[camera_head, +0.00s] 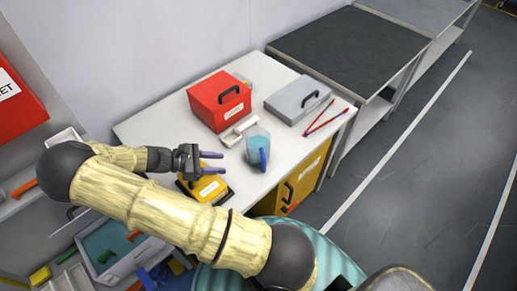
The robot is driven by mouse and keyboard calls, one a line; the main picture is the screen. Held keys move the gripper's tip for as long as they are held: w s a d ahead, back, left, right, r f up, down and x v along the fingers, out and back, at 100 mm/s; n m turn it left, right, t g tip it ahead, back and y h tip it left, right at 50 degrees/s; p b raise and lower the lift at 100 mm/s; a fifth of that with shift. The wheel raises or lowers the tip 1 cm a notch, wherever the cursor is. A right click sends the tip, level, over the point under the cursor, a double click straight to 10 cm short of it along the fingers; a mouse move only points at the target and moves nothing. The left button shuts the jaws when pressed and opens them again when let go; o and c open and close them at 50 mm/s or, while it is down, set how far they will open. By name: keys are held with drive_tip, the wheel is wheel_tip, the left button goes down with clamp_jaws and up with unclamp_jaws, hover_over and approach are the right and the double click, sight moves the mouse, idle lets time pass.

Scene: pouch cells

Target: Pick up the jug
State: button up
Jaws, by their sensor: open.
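The jug (256,144) stands upright on the white worktop, near its front edge. It looks translucent with a teal tint, and a blue handle (263,160) faces the front right. My gripper (221,162) is to the left of the jug, its two purple-tipped fingers apart and pointing right toward it. The gripper is open and empty, and a gap shows between the fingertips and the jug. The jug is in clear view.
A red case (219,100) and a grey case (298,99) stand behind the jug, with a white handled item (239,130) close by. Red pliers-like handles (326,117) lie at right. A yellow box (205,187) sits below my gripper. The worktop (160,125) is bare at left.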

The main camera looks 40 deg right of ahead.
drive_tip(key=shift+w+d, duration=0.1)
drive_tip(key=shift+d, duration=0.05)
drive_tip(key=p, duration=0.4)
approach(264, 165)
drive_tip(key=w+x, duration=0.1)
drive_tip(key=x, duration=0.4)
drive_tip(key=shift+s+d+f, duration=0.15)
drive_tip(key=shift+s+f, duration=0.1)
drive_tip(key=shift+f, duration=0.2)
drive_tip(key=shift+s, duration=0.1)
drive_tip(key=shift+w+f+p+x, duration=0.15)
drive_tip(key=shift+p+x, duration=0.45)
drive_tip(key=shift+x, duration=0.75)
drive_tip(key=shift+w+f+p+x, duration=0.1)
drive_tip(key=shift+p+x, duration=0.45)
drive_tip(key=shift+x, duration=0.75)
